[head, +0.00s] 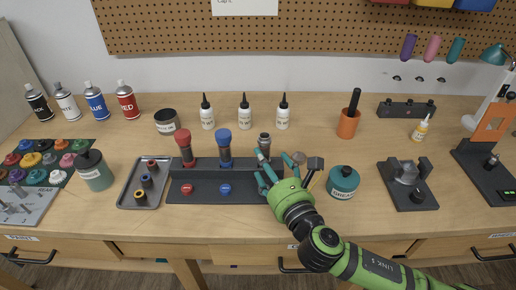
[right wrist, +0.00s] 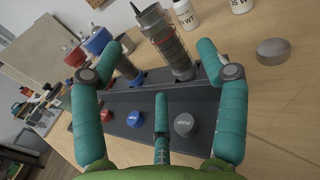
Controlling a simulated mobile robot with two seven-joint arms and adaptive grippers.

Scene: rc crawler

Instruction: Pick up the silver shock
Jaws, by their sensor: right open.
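The silver shock (head: 264,144) stands upright at the right end of a dark rack (head: 205,191), behind my right gripper. In the right wrist view the silver shock (right wrist: 178,58) rises between the spread fingers, beyond the middle finger, and its coil is visible. My right gripper (head: 264,175) is open and empty, with teal fingers around the right part of the rack. In the wrist view the gripper (right wrist: 164,68) shows two side fingers wide apart. The fingers look clear of the shock, but the exact gap is hard to judge. My left gripper is not in view.
A red shock (head: 185,148) and a blue shock (head: 224,149) stand in the same rack, with coloured caps in front. White bottles (head: 245,111) stand behind. A teal grease jar (head: 343,182) is right of my gripper. A parts tray (head: 127,198) lies left.

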